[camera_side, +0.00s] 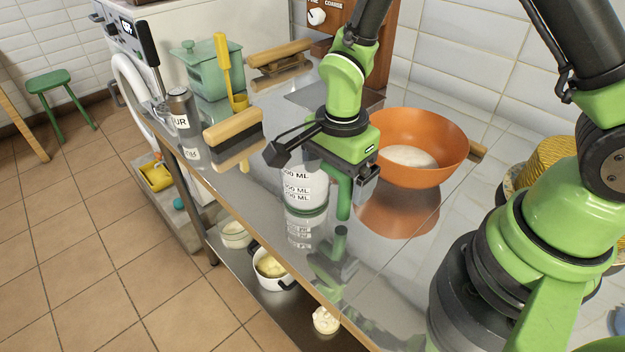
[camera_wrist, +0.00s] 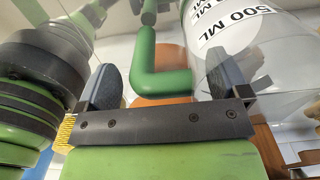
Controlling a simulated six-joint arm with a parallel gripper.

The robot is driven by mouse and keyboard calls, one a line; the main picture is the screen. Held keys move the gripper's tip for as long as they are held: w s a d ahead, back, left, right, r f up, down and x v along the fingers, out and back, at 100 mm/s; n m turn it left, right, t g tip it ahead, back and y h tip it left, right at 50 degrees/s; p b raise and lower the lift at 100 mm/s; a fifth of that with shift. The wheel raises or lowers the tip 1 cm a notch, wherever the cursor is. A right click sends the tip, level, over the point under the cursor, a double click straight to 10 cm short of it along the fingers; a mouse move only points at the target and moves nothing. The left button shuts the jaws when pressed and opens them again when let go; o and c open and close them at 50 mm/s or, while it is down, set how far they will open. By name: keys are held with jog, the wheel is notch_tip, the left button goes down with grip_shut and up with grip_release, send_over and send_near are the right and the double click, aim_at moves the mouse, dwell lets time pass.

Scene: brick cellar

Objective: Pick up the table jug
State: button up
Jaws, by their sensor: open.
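The table jug (camera_side: 305,192) is a clear vessel with ML labels and a green handle (camera_side: 343,197). It stands upright on the shiny metal table, partly hidden by my gripper in the side view. My gripper (camera_side: 347,172) is open and low over the jug's handle side. In the wrist view, the green handle (camera_wrist: 163,83) shows between the two spread fingers of my gripper (camera_wrist: 163,75). The jug's clear body (camera_wrist: 245,55) is at the right there, behind the right finger. I cannot tell whether a finger touches the handle.
An orange bowl (camera_side: 432,168) of white powder stands close right of the jug. A wooden-backed brush (camera_side: 233,127), a dark can (camera_side: 182,112) and a green container (camera_side: 207,72) stand to the left. The table's front edge (camera_side: 262,242) is near the jug.

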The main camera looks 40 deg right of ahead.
jog(key=shift+f, duration=0.55)
jog(key=c, duration=1.3)
jog(key=shift+o, duration=0.2)
jog(key=shift+r, duration=0.15)
